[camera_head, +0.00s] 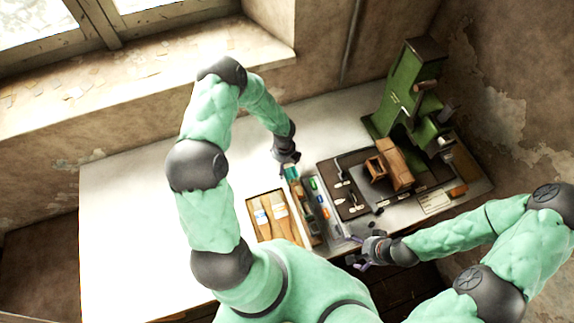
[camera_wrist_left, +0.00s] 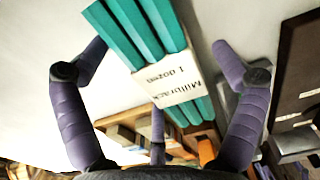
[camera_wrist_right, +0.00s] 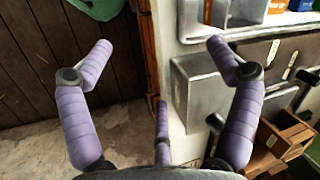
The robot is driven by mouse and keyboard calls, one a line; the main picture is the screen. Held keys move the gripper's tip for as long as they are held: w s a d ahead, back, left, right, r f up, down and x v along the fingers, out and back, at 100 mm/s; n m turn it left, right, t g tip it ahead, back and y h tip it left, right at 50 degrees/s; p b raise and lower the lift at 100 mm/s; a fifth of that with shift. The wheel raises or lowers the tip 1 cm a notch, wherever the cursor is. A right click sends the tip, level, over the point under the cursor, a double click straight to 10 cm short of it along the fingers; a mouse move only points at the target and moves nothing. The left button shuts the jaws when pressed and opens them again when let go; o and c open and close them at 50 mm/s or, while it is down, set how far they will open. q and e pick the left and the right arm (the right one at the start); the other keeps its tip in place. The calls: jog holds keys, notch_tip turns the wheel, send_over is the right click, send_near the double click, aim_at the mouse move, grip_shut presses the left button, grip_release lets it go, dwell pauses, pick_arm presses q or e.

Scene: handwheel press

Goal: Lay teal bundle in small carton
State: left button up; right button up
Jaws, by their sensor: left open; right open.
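The teal bundle (camera_head: 291,172) is a set of teal sticks in a white band lettered "Millbrack 1 dozen"; the left wrist view shows it close up (camera_wrist_left: 140,35). My left gripper (camera_head: 288,163) is open above it, its fingers spread to either side, also seen in the left wrist view (camera_wrist_left: 160,75). I cannot tell whether any finger touches it. A small brown open box (camera_head: 375,168), possibly the small carton, stands on the dark board; it also shows in the right wrist view (camera_wrist_right: 275,145). My right gripper (camera_head: 365,252) is open and empty near the table's front edge.
A shallow tray (camera_head: 248,212) holds tan bundles with labels. A narrow rack (camera_head: 309,218) with coloured items lies beside it. The green press (camera_head: 402,95) stands at the back right. The left of the white table (camera_head: 130,230) is clear.

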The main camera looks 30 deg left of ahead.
pick_arm(q)
jog(key=c, duration=1.4)
